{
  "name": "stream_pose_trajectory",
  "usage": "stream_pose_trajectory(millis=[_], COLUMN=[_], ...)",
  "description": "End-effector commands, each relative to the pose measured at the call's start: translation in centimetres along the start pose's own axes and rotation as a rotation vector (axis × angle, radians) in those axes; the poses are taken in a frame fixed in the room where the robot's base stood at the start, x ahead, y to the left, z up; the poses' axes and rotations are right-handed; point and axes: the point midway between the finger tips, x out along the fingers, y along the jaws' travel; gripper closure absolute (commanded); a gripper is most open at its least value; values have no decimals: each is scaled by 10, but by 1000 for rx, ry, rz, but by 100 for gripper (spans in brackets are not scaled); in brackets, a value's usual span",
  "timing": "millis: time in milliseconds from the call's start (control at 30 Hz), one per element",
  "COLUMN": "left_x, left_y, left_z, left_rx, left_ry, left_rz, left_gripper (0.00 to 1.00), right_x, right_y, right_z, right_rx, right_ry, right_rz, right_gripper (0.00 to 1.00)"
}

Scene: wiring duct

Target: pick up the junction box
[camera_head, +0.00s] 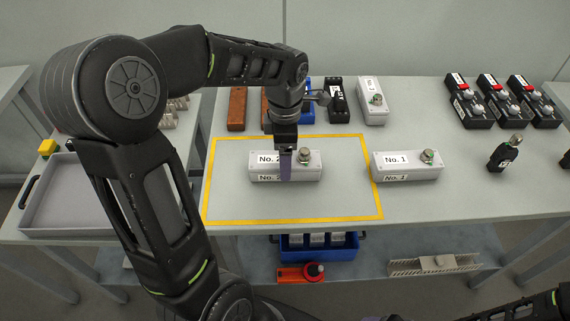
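A pale grey box labelled "No. 2" (308,172), with a round metal fitting on top, lies on the table inside the yellow outline. A similar box labelled "No. 1" (407,168) lies to its right, just past the outline's right edge. No label here says which is the junction box. My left gripper (285,165) points down at the middle of the No. 2 box, with one finger in front of its near side. The other finger is hidden, so its grip cannot be told. Part of my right arm shows at the bottom right; its gripper is not visible.
The yellow outline (290,221) marks the table. Brown blocks (237,108), a black device (338,101) and another pale box (372,101) stand behind. Black units (472,108) are at back right, with a small black part (505,152) nearer. A grey tray (75,205) is left; a blue bin (318,252) is below.

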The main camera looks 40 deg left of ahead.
Motion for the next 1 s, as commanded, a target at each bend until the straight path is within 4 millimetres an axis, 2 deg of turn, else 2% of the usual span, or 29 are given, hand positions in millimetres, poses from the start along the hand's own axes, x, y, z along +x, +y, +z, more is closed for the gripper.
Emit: stream_pose_trajectory(millis=[100, 233, 833, 1000], left_x=[19, 31, 32, 32], left_y=[0, 0, 0, 0], left_z=[-1, 0, 0, 0], left_rx=[-1, -1, -1, -1], left_ry=[2, 1, 0, 0], left_rz=[-4, -2, 0, 0], left_gripper=[20, 20, 20, 32], right_x=[-2, -2, -2, -2], right_y=[-1, -1, -1, -1], right_z=[0, 0, 0, 0], right_rx=[0, 0, 0, 0], right_ry=[0, 0, 0, 0], right_rz=[0, 0, 0, 0], right_gripper=[32, 32, 32, 32])
